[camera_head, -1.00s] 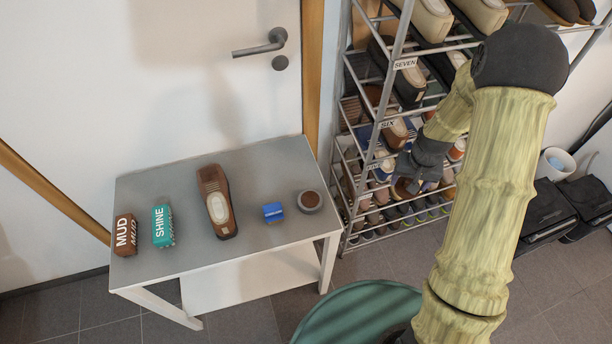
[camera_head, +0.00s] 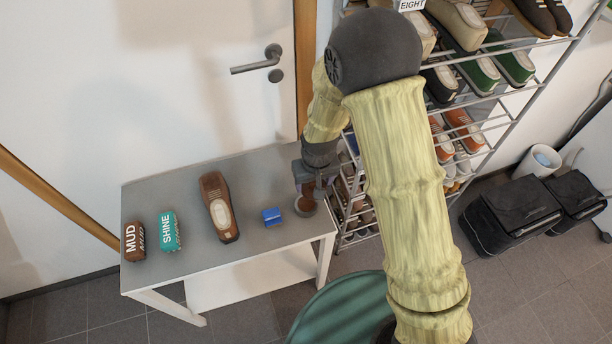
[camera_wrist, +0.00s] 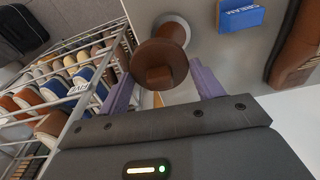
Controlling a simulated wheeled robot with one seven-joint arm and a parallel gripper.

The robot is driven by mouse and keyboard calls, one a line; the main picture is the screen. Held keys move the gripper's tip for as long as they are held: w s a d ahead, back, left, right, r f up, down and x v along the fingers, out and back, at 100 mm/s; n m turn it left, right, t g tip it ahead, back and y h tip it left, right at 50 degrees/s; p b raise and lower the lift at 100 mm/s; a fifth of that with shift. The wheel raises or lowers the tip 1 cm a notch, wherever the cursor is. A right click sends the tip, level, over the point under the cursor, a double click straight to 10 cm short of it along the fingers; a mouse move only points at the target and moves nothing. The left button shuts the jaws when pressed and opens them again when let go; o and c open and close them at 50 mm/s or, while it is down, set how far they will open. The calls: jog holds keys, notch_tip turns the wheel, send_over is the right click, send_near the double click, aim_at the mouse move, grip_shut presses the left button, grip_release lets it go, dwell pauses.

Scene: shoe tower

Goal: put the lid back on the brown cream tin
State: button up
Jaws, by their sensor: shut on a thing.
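The brown cream tin (camera_head: 306,207) stands open on the grey table near its right edge, with brown cream showing inside a grey rim. It also shows in the wrist view (camera_wrist: 178,21), partly hidden behind a brown round lid (camera_wrist: 157,57) with a knob. My gripper (camera_wrist: 163,85) is shut on the lid, its purple fingers either side of it. In the head view my gripper (camera_head: 314,181) is just above and beside the tin. The lid looks apart from the tin, slightly off its centre; the exact gap is hard to tell.
A blue box (camera_head: 272,217) stands close left of the tin. A shoe rack (camera_head: 487,110) stands right of the table, partly behind my arm.

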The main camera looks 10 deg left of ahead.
aim_at(307, 191)
jog(key=shift+s+a+r+n, duration=0.15)
jog(key=shift+s+a+r, duration=0.05)
jog(key=shift+s+a, duration=0.2)
jog(key=shift+s+a+r+n, duration=0.15)
jog(key=shift+s+a, duration=0.15)
jog(key=shift+a, duration=0.2)
jog(key=shift+f, duration=0.25)
jog(key=shift+f+b, duration=2.25)
jog(key=shift+f, duration=0.8)
jog(key=shift+f, duration=0.1)
jog(key=o, duration=1.2)
